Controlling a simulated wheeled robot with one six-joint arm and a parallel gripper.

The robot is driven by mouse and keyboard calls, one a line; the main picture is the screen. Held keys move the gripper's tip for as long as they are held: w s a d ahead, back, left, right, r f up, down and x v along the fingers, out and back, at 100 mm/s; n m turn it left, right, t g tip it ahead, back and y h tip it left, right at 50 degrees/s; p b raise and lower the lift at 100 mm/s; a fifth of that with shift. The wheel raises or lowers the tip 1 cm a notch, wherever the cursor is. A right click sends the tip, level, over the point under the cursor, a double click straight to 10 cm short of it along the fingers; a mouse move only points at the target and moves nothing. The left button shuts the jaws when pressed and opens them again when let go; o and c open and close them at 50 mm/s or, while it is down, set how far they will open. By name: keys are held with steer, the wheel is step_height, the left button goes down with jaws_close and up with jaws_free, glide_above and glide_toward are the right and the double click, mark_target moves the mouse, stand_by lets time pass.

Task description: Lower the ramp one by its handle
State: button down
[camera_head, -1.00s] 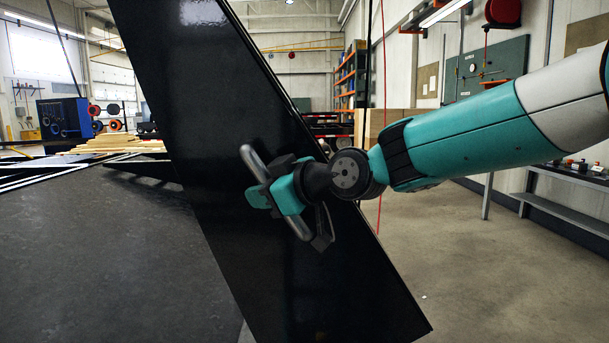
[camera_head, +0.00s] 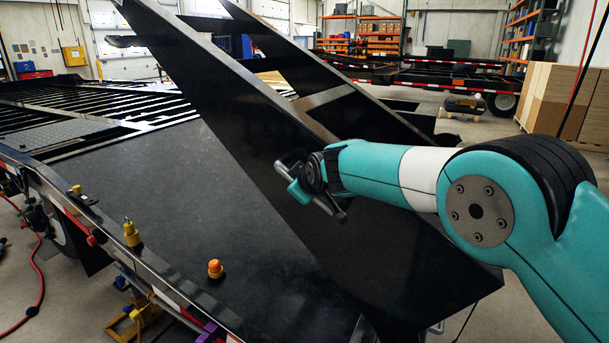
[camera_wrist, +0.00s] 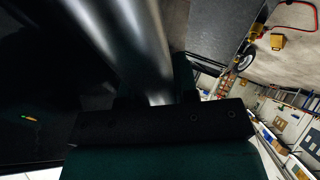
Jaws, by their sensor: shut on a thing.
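A long black ramp (camera_head: 225,95) stands tilted over the trailer bed (camera_head: 170,185), running from upper left to lower right in the head view. A grey bar handle (camera_head: 328,205) is fixed on its face. My gripper (camera_head: 300,188) is shut around this handle, with my teal arm reaching in from the right. In the wrist view the handle (camera_wrist: 135,45) is a shiny grey bar running down into the jaws of my gripper (camera_wrist: 155,95). The handle's far end and the inner finger contact are partly hidden.
A second raised black ramp (camera_head: 370,105) stands behind. Cardboard boxes (camera_head: 555,100) stand at the right back. Open concrete floor lies between them and the trailer.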

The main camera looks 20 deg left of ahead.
steer(key=shift+a+f, duration=0.5)
steer(key=shift+f, duration=0.2)
steer(key=c, duration=1.2)
jaws_free()
steer(key=shift+o, duration=0.2)
steer(key=shift+r, duration=0.2)
steer(key=shift+r, duration=0.1)
steer(key=shift+s+d+r, duration=0.1)
steer(key=shift+s+r, duration=0.05)
steer(key=shift+s, duration=0.05)
steer(key=b+v, duration=0.3)
steer(key=v, duration=1.3)
steer(key=shift+s+r+b, duration=0.15)
steer(key=shift+r+b, duration=0.2)
steer(key=shift+b, duration=0.05)
